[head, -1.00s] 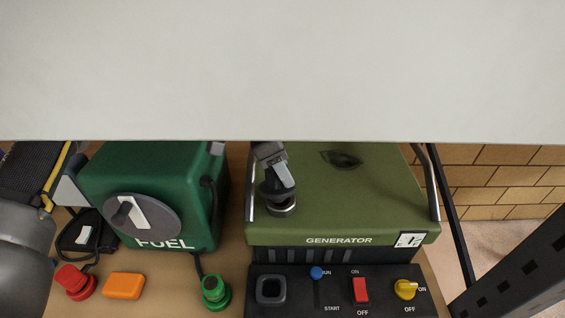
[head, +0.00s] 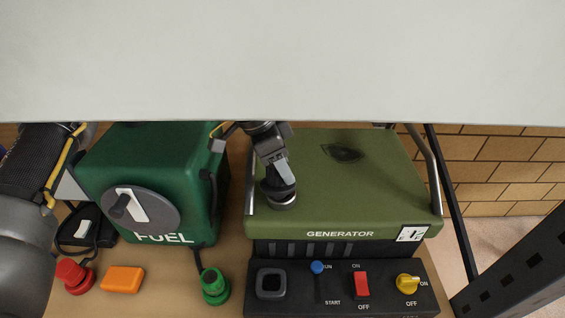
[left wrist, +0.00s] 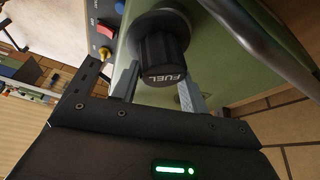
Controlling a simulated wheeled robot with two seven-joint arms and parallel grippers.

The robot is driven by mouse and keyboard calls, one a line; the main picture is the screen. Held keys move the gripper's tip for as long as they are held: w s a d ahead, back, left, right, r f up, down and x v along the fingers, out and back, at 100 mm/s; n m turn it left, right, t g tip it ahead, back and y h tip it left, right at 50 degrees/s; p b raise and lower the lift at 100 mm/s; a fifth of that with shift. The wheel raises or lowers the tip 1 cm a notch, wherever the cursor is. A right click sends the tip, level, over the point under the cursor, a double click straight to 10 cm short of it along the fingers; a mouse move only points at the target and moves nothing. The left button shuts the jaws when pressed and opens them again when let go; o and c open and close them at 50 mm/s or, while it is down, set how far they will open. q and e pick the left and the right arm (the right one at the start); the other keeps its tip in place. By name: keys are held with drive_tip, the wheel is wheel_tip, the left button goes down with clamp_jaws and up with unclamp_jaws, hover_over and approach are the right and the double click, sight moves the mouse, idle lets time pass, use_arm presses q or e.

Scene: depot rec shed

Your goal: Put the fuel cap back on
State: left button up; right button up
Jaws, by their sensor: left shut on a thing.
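The green generator (head: 390,195) stands on the shelf right of centre. My left gripper (head: 281,180) comes down over the left side of its top, fingers shut on the dark round fuel cap (head: 281,194). In the left wrist view the black fuel cap (left wrist: 165,60), marked FUEL, sits between the fingers of my left gripper (left wrist: 160,92). Behind it is a wider dark round collar (left wrist: 157,22), with no clear gap visible between them. Whether the cap is fully seated I cannot tell. My right gripper is not in view.
A green fuel box (head: 150,155) with a grey dial stands left of the generator. In front lie a red cap (head: 74,275), an orange block (head: 122,279) and a green cap (head: 214,287). The switch panel (head: 335,290) is at the generator's front. A pale panel (head: 280,60) hides the back.

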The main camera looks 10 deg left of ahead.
use_arm(q)
drive_tip(key=shift+w, duration=0.25)
drive_tip(key=shift+w+d, duration=0.1)
drive_tip(key=shift+w, duration=0.65)
drive_tip(key=shift+s+f+b, duration=0.15)
drive_tip(key=shift+f+b, duration=0.4)
drive_tip(key=shift+f, duration=0.5)
drive_tip(key=shift+s+f, duration=0.1)
drive_tip(key=shift+f, duration=0.2)
